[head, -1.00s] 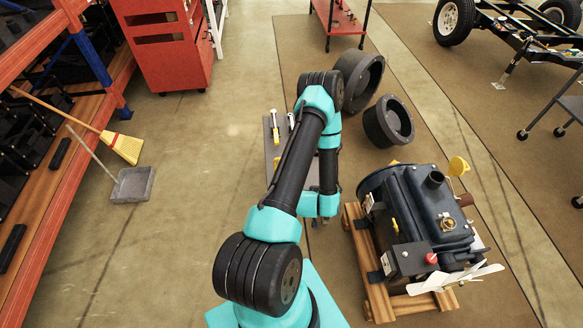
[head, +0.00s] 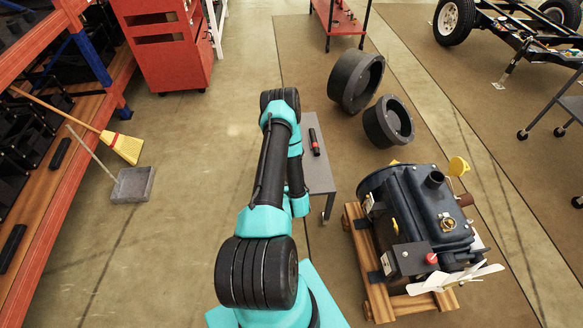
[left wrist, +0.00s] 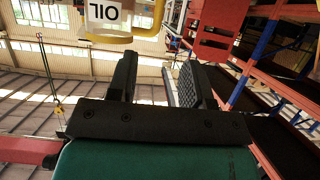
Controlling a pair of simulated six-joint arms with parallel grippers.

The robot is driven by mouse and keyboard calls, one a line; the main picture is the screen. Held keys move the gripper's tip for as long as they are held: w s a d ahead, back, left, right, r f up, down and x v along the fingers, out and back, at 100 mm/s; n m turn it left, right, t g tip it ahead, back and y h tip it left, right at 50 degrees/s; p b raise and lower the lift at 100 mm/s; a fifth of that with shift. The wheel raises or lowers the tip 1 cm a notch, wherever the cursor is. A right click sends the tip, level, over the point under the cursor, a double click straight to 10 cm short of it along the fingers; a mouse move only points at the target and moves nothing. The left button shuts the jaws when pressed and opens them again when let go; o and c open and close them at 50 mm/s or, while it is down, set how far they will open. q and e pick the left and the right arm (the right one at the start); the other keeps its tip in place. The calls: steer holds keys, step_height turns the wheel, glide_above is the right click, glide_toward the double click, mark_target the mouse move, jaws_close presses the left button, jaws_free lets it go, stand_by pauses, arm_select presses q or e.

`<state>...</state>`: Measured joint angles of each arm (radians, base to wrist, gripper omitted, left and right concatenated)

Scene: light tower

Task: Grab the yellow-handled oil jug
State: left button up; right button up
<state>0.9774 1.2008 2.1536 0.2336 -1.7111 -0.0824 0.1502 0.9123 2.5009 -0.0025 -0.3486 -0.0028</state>
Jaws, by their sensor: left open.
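The oil jug (left wrist: 104,13) shows at the top edge of the left wrist view, cut off by the frame. Its white label reads OIL upside down, and a yellow curved part (left wrist: 150,26), which looks like the handle, is beside the label. My left gripper (left wrist: 160,72) is open, its two black fingers apart and pointing up the picture towards the jug. The jug is beyond the fingertips, not between them. In the head view my arm hides the gripper, and I cannot make out the jug. My right gripper is in neither view.
A grey bench (head: 318,178) with a black and red torch (head: 314,142) stands behind my arm. A dark engine (head: 420,215) on a wooden stand is to the right. Open floor (head: 185,230) is at left.

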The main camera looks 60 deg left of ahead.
arm_select(q)
steer(key=x, duration=1)
steer(key=shift+w+a, duration=0.25)
steer(key=shift+a, duration=0.1)
steer(key=shift+f, duration=0.1)
steer(key=shift+x, duration=2.55)
steer(key=shift+c, duration=0.4)
jaws_close()
steer(key=shift+r, duration=0.2)
